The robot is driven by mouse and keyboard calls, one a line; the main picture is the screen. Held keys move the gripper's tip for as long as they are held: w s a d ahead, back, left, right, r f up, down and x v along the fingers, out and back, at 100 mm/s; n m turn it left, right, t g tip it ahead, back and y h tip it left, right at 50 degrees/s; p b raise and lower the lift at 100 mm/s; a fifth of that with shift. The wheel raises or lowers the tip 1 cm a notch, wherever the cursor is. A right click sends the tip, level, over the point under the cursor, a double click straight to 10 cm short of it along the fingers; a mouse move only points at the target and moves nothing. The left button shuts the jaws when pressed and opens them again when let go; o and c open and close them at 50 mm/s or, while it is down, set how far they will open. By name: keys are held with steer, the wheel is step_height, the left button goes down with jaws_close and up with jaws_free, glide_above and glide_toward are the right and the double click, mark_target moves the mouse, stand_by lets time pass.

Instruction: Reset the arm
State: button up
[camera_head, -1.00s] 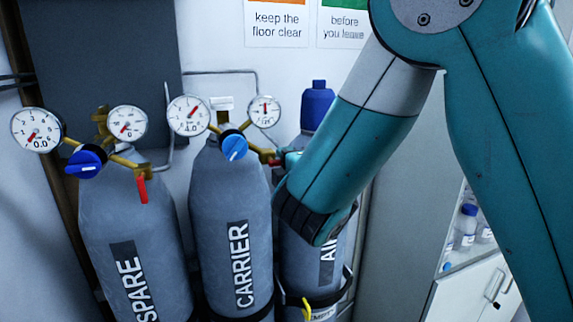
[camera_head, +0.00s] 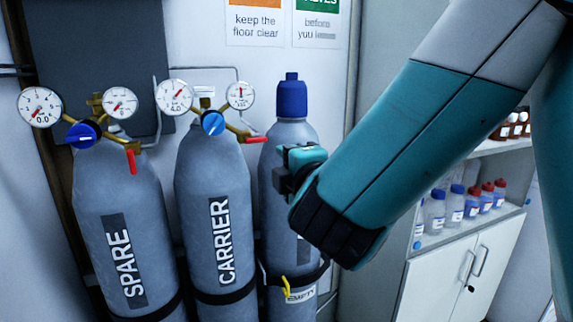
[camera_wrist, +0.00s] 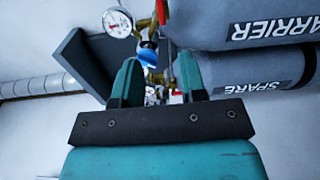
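My gripper (camera_head: 298,168) is in front of the third, blue-capped cylinder (camera_head: 292,125) in the head view, hiding most of its label. In the wrist view its two teal fingers (camera_wrist: 158,80) stand apart with nothing held between them. The CARRIER cylinder (camera_head: 212,185) stands to the left, its red lever (camera_head: 255,140) pointing sideways; the gripper is apart from it. The SPARE cylinder (camera_head: 118,215) is at the far left with its red lever (camera_head: 132,162) hanging down. My teal arm reaches in from the upper right.
Pressure gauges (camera_head: 175,97) and blue knobs (camera_head: 213,123) top the two left cylinders. A yellow tie and an EMPTY tag (camera_head: 301,296) hang on the third. At right, a cabinet (camera_head: 450,285) has a shelf of bottles (camera_head: 455,205). A dark panel (camera_head: 95,45) is on the wall.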

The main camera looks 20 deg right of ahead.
stand_by(0.3)
steer(key=s+d+f+m+g, duration=0.2)
steer(key=s+f+m+g, duration=0.5)
steer(key=f+m+g, duration=0.25)
steer(key=s+a+m+g+y, duration=0.1)
steer(key=s+a+g+y, duration=0.1)
steer(key=s, duration=0.6)
steer(key=s+a+g+y, duration=0.2)
steer(key=s+a+g, duration=0.3)
steer(key=s, duration=0.4)
steer(key=shift+a+r+m+g, duration=0.25)
steer(key=shift+r+m+g, duration=0.15)
steer(key=shift+g, duration=0.35)
